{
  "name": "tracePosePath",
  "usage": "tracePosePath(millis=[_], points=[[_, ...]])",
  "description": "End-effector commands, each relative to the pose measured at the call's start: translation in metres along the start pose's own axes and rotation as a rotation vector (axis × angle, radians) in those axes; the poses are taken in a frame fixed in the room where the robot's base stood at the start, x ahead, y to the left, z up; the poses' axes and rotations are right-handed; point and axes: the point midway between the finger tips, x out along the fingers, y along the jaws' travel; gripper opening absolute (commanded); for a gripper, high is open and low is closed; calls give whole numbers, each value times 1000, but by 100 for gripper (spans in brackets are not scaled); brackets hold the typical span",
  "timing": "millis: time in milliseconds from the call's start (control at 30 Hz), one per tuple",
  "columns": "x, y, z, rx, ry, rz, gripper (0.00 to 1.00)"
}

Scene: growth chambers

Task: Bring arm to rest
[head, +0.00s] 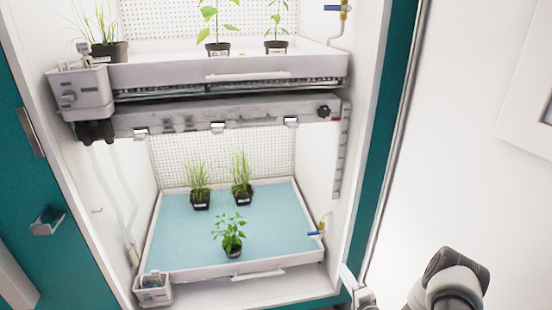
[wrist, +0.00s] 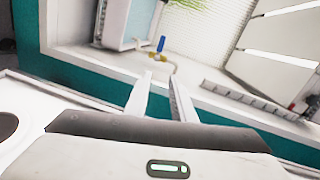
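My gripper (wrist: 160,80) shows in the wrist view with its two fingers apart and nothing between them. It is open and empty. Beyond the fingertips are the chamber's teal-edged frame and a blue-handled valve (wrist: 160,44). In the head view my arm (head: 450,280) shows at the lower right, in front of the white wall and outside the chamber opening. A light finger-like part of my gripper (head: 358,290) shows at the bottom edge beside the chamber's right frame; the rest is cut off.
The open growth chamber has a lower tray (head: 170,235) with two grassy pots (head: 200,200) (head: 242,193) and a leafy potted plant (head: 233,250). An upper tray (head: 180,76) holds more pots. A teal door (head: 35,200) stands at left. Space before the right wall looks clear.

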Motion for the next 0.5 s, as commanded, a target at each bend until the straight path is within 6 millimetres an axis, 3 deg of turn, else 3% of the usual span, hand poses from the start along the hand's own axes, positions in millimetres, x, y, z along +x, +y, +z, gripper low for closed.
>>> tracePosePath(millis=[267, 400, 500], points=[[45, -84, -46, -306, -53, 174, 23], [55, -150, -67, -501, -80, 299, 23], [51, -200, -77, -628, -94, 387, 23]])
